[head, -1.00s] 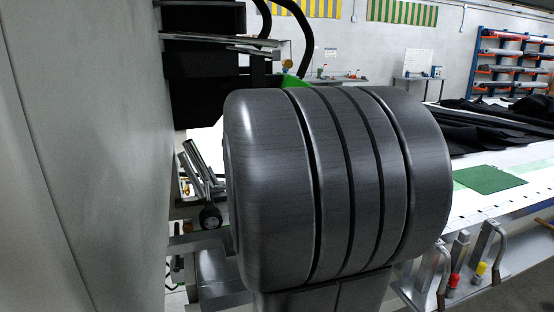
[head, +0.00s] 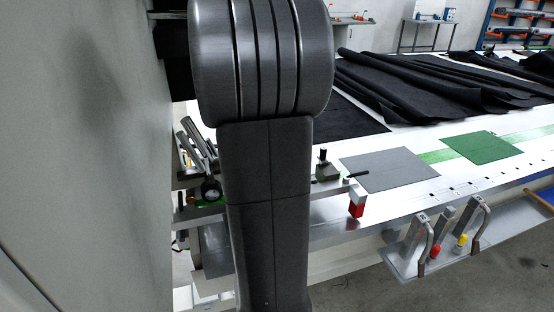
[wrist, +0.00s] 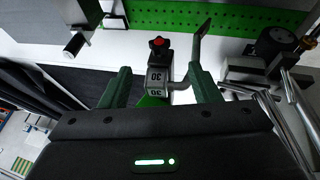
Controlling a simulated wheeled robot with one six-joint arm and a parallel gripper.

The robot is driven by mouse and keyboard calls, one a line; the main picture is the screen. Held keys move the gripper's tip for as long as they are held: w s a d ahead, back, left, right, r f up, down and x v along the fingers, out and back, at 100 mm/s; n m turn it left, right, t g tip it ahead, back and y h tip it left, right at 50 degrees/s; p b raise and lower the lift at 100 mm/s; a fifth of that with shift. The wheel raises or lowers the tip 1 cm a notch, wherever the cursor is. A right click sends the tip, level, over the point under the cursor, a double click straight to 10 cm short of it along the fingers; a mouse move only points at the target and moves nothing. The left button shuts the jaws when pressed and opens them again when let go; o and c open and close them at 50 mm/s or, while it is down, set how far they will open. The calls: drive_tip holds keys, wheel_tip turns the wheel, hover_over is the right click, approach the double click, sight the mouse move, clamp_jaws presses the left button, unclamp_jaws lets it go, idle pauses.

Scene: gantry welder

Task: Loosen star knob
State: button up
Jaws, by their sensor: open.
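The star knob (wrist: 158,42) is small, red and lobed in the wrist view, with a dark centre. It sits at the far end of a grey metal block (wrist: 155,75) marked "30". My gripper (wrist: 158,68) is open, with one green finger left of the block and the other right of it. Both fingers look apart from the block, and nothing is held. A bent metal lever (wrist: 201,42) rises beside the right finger. In the head view my arm covers the middle, and neither my gripper nor the star knob can be made out.
A round black part (wrist: 276,45) and metal rods (wrist: 292,95) lie close on the right in the wrist view.

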drive_tip(key=x, duration=0.8)
drive_tip(key=shift+p, duration=0.4)
drive_tip(key=c, duration=1)
drive_tip(key=b, duration=0.3)
drive_tip(key=shift+a+f+h, duration=0.1)
drive_tip(key=shift+f+h, duration=0.2)
drive_tip(key=shift+h, duration=0.1)
drive_tip(key=shift+b, duration=0.45)
drive_tip(key=shift+r+t+h+b, duration=0.3)
drive_tip(key=shift+t, duration=0.1)
drive_tip(key=o, duration=1)
